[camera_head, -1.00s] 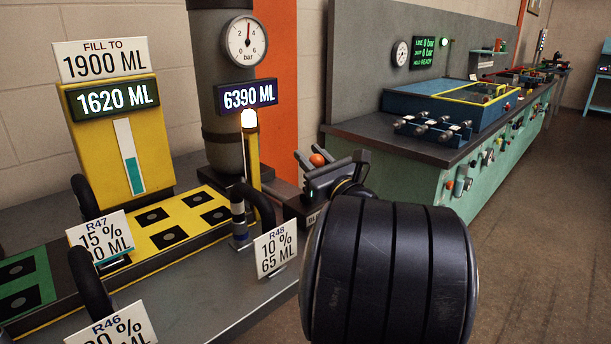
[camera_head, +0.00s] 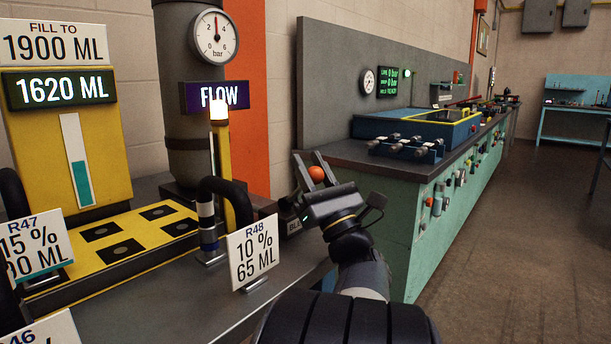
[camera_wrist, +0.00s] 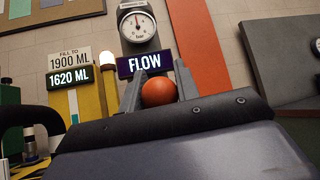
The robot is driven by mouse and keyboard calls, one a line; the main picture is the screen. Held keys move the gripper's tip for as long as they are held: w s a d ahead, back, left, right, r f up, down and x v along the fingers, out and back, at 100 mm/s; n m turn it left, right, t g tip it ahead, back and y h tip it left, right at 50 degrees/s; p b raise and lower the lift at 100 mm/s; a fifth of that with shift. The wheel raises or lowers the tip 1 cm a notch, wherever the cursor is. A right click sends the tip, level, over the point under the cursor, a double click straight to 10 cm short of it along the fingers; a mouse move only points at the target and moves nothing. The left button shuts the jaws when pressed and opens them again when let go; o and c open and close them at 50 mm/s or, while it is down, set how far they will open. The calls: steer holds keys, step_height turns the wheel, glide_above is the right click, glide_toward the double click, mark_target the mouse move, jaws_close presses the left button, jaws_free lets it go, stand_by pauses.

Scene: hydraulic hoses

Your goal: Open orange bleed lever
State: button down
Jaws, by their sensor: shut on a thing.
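The orange ball-shaped knob of the bleed lever (camera_head: 317,174) sits between the two fingers of my gripper (camera_head: 310,168) at the right end of the grey bench. In the wrist view the orange knob (camera_wrist: 158,92) shows between both grey fingers (camera_wrist: 157,88), which are shut on it. The lever's shaft and pivot are hidden behind my gripper. A dark block with partly covered lettering (camera_head: 294,226) stands just below and left of my gripper. The sign on the grey column reads FLOW (camera_head: 217,96), and it also shows in the wrist view (camera_wrist: 145,63).
A pressure gauge (camera_head: 214,37) is on the column, above the sign. A yellow tank display (camera_head: 62,88) reads 1620 ML under a FILL TO 1900 ML plate. A hose labelled R48 (camera_head: 253,252) stands close left of my gripper. A green bench (camera_head: 400,200) is at right; floor beyond is clear.

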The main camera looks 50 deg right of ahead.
stand_by(0.5)
steer(key=c, duration=1.1)
jaws_free()
steer(key=shift+o, duration=0.2)
steer(key=shift+s, duration=0.1)
steer(key=v, duration=1.1)
steer(key=shift+c, duration=0.3)
